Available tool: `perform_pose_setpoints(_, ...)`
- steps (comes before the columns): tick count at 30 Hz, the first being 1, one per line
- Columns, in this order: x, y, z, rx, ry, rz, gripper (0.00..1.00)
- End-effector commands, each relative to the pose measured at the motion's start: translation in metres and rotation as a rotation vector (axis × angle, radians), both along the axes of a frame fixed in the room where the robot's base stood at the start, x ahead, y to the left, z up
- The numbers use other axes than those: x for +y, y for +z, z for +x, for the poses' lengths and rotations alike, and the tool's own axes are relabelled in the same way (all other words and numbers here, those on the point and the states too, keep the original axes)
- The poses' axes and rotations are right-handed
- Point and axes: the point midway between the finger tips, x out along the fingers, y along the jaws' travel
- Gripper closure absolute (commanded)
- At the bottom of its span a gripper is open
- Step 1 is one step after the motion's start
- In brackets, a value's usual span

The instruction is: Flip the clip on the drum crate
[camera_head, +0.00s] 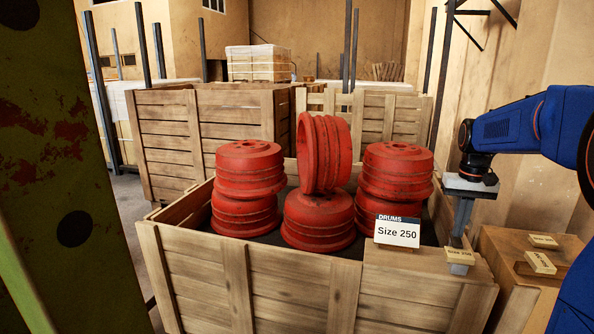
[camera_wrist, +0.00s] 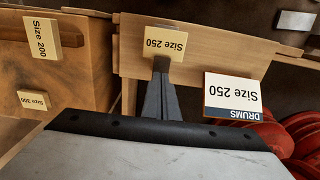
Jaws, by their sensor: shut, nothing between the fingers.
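The drum crate (camera_head: 205,265) is an open wooden crate holding several red drums (camera_head: 318,222). A white card reading "DRUMS Size 250" (camera_head: 397,231) stands on its front right rim and also shows in the wrist view (camera_wrist: 232,97). A small pale clip marked "Size 250" (camera_head: 460,255) sits to the card's right, on the crate's right front corner; the wrist view shows it too (camera_wrist: 165,43). My gripper (camera_head: 457,240) points down with its fingers shut and empty. Its tips (camera_wrist: 161,66) are at the clip's edge; I cannot tell whether they touch it.
A wooden box (camera_head: 500,262) stands to the right with pale blocks on top; the wrist view reads "Size 200" (camera_wrist: 42,38) and "Size 300" (camera_wrist: 33,100). More wooden crates (camera_head: 205,125) stand behind. A worn green post (camera_head: 65,200) fills the left foreground.

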Motion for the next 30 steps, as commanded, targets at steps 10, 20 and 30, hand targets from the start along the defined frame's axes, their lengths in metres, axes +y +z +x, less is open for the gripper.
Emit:
perform_pose_setpoints(10,0.000,0.023,0.000,0.000,0.000,0.000,1.00)
perform_pose_setpoints(20,0.000,0.044,0.000,-0.001,0.000,0.000,1.00)
perform_pose_setpoints(30,0.000,0.064,0.000,-0.001,0.000,0.000,1.00)
